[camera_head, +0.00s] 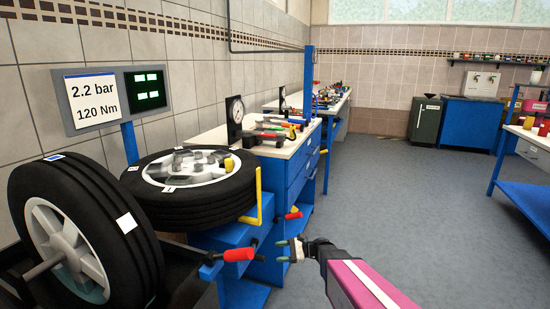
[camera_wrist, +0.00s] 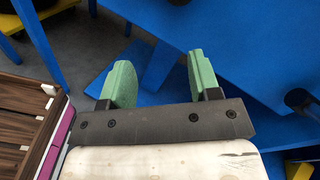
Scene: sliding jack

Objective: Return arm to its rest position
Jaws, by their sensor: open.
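My gripper (camera_head: 290,250) is at the lower middle of the head view, at the end of my pink and white arm. Its green fingers are apart with nothing between them. In the wrist view my gripper (camera_wrist: 158,82) also shows open and empty, above blue metal parts of a stand. In the head view a red-handled lever (camera_head: 240,254) lies just left of the fingers, and a gap shows between them. A second red handle (camera_head: 293,215) sits above the fingers.
A tyre (camera_head: 195,185) lies flat on a blue stand (camera_head: 240,292); another wheel (camera_head: 85,235) stands upright at left. A workbench (camera_head: 300,150) with tools runs along the wall. A blue table (camera_head: 530,200) is at right. The grey floor between is clear.

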